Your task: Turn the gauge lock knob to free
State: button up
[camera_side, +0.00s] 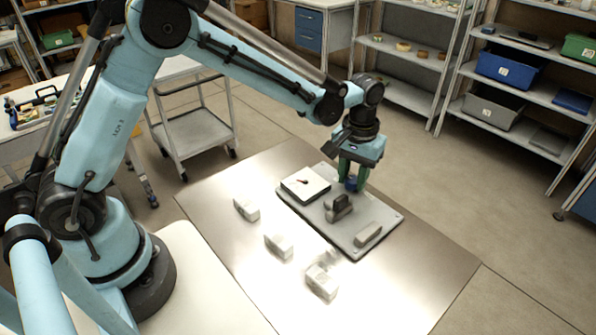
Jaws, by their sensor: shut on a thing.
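A grey board (317,223) lies on the metal table. On its far left part sits a white square plate (311,190) with a small dark and red pointer (302,182). My gripper (353,184) points down at the board's far edge, its green fingers shut on a small blue knob (351,184). The fingers partly hide the knob, and its turn position cannot be read. A dark grey block-like fitting (339,208) stands on the board just in front of my gripper. A light grey block (368,234) is at the board's near right end.
Several white blocks stand on the metal table (410,285) in front of the board: left (246,208), middle (279,245) and near (321,281). The table's right side is clear. A cart (195,130) and shelves (530,90) stand behind.

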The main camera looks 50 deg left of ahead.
aim_at(352, 179)
dwell(0.3)
jog(key=o, duration=1)
jog(key=shift+o, duration=0.2)
notch_tip(352, 179, up, 12)
jog(key=s+a+m+t, duration=0.1)
jog(key=s+a+t, duration=0.2)
jog(key=s, duration=0.5)
jog(key=s+a+m+t, duration=0.2)
jog(key=s+a+t, duration=0.2)
jog(key=s+a, duration=0.2)
jog(key=shift+s, duration=1.2)
